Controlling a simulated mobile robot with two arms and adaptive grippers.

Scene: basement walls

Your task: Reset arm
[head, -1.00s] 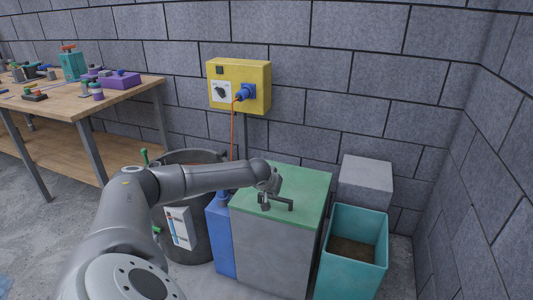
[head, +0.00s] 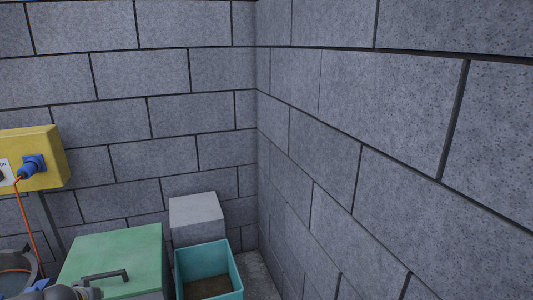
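Part of my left arm (head: 70,293) shows as rounded grey metal at the bottom left edge, cut off by the frame. It is by the front of the green-topped cabinet (head: 125,246). A dark bracket-shaped bar (head: 106,275) stands at the cabinet top beside it. I cannot tell whether this bar is a handle or part of my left gripper, and no fingertips can be made out. My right arm and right gripper are not in view.
A teal open bin (head: 231,268) with brown contents stands right of the cabinet, before a grey block (head: 196,212). A yellow socket box (head: 50,160) with a blue plug (head: 30,167) and orange cable hangs at left. Block walls (head: 400,150) meet in a corner.

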